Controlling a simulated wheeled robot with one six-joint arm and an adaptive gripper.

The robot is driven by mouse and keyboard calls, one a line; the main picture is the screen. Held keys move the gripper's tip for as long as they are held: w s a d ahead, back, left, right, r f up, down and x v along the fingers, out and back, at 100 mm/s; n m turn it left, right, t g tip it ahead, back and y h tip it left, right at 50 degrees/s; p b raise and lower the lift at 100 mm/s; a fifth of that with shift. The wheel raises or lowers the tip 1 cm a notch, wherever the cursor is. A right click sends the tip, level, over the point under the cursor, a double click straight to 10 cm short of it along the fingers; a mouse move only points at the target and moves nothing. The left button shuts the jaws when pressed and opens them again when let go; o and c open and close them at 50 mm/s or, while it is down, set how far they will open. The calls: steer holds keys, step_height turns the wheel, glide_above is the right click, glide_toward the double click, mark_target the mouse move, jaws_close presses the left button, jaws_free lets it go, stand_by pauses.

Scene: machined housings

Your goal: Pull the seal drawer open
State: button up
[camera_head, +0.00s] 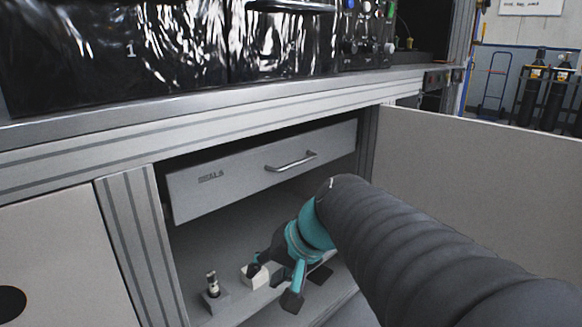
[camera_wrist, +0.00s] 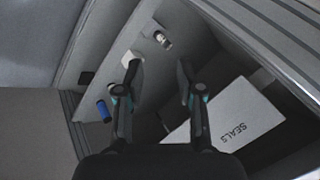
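The drawer (camera_head: 240,174) has a pale grey front with a small dark label at its left, too blurred to read in the head view, and a metal bar handle (camera_head: 291,163). It sits high in the cabinet opening, under the counter. My gripper (camera_head: 276,274) is below the drawer front, low near the cabinet floor, apart from the handle. In the wrist view my gripper (camera_wrist: 159,76) has its two black fingers spread, with nothing between them. A pale panel lettered SEALS (camera_wrist: 225,118) shows right of the fingers; whether it is the drawer front I cannot tell.
A small cylinder on a base (camera_head: 212,290) and a white block (camera_head: 254,277) stand on the cabinet floor. The wrist view also shows a blue cylinder (camera_wrist: 104,111). An open door panel (camera_head: 480,165) bounds the right. A striped post (camera_head: 135,245) stands at the left.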

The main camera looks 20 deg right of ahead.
steer(key=w+d+r+m+t+y, duration=0.2)
steer(key=w+d+r+m+t, duration=0.25)
steer(key=w+d, duration=0.6)
steer(key=m+t+b, duration=0.1)
steer(key=m+t, duration=0.3)
glide_toward(296, 164)
steer(key=shift+h, duration=0.4)
steer(key=x, duration=1)
steer(key=shift+w+a+p, duration=0.25)
steer(key=shift+a+p, duration=0.05)
jaws_close()
